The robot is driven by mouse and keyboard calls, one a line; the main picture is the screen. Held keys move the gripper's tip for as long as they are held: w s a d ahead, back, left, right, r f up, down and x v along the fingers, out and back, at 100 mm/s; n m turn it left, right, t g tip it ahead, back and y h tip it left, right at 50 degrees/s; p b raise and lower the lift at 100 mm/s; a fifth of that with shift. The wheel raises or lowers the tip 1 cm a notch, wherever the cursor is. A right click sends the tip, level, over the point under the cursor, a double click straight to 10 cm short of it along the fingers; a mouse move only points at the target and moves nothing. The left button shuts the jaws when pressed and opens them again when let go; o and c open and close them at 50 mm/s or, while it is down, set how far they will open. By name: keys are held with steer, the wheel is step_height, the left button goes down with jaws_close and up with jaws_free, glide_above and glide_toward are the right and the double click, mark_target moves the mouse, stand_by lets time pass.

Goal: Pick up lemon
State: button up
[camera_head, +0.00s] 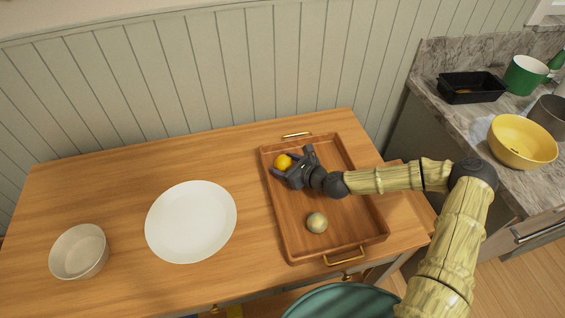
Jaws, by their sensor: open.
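An orange-yellow round fruit, seemingly the lemon (283,161), is at the upper left of a wooden tray (279,222) with brass handles. My gripper (283,168) is open right at the fruit, with its dark fingers beside it. I cannot tell whether the fingers touch the fruit. A pale yellow-green round thing (317,222) lies in the lower middle of the tray, apart from my gripper. My arm reaches in from the right, across the tray.
A white plate (191,221) and a pale bowl (79,251) stand on the wooden table left of the tray. A stone counter at right holds a yellow bowl (521,141), a black pan (471,88) and a green mug (524,76). A panelled wall stands behind the table.

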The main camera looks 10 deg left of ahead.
mark_target(285, 160)
steer(key=shift+c, duration=0.2)
steer(key=c, duration=0.7)
step_height(285, 160, up, 10)
steer(key=shift+d+f+b, duration=0.15)
steer(key=shift+f+b, duration=0.05)
steer(key=shift+b, duration=0.1)
steer(key=shift+a+r, duration=0.2)
steer(key=shift+d, duration=0.1)
